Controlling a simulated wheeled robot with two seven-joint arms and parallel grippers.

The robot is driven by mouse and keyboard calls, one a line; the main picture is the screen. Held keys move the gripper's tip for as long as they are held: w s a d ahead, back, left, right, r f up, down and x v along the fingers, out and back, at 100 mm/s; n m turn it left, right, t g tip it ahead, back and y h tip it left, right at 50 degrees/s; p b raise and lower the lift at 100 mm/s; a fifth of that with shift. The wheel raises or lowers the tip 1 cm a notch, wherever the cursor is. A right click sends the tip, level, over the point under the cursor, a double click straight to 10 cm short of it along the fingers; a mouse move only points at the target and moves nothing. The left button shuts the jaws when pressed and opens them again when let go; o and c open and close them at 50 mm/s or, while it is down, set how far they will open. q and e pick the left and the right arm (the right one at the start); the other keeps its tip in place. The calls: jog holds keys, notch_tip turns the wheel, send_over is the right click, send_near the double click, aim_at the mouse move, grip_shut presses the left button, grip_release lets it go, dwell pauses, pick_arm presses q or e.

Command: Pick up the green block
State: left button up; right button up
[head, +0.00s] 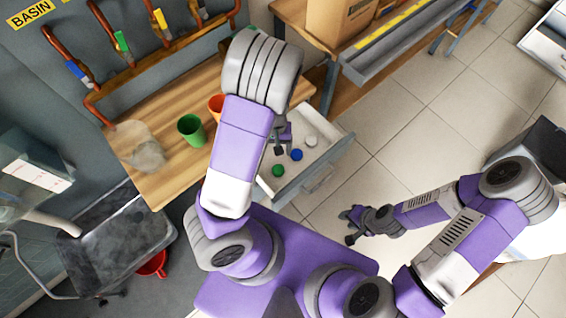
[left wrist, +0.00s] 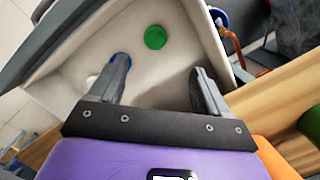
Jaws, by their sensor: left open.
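The green block (head: 278,170) is a small round piece lying in the open white drawer (head: 325,150), near its front-left corner. In the left wrist view the green block (left wrist: 155,37) shows beyond and between my fingertips, apart from them. My left gripper (left wrist: 158,68) is open and empty over the drawer. In the head view my left arm hides most of that gripper (head: 281,143). A blue block (head: 296,155) lies beside the green one; it is partly behind a finger in the left wrist view (left wrist: 122,57). My right gripper (head: 349,227) is open and empty above the floor.
A white round piece (head: 311,141) is also in the drawer. A red bucket (head: 152,265) is on the floor.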

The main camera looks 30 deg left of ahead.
pick_arm(q)
jog(key=b, duration=0.5)
send_over(278, 169)
jog(key=w+a, duration=0.1)
notch_tip(278, 169, down, 6)
jog(key=shift+a+r, duration=0.1)
jog(key=shift+r, duration=0.1)
jog(key=f+b, duration=0.1)
jog(key=f, duration=0.1)
jog(key=d+f+b, duration=0.1)
jog(key=f, duration=0.2)
jog(key=s+f+b, duration=0.1)
jog(key=f+b, duration=0.1)
jog(key=shift+d+f, duration=0.15)
jog(key=c, duration=1.1)
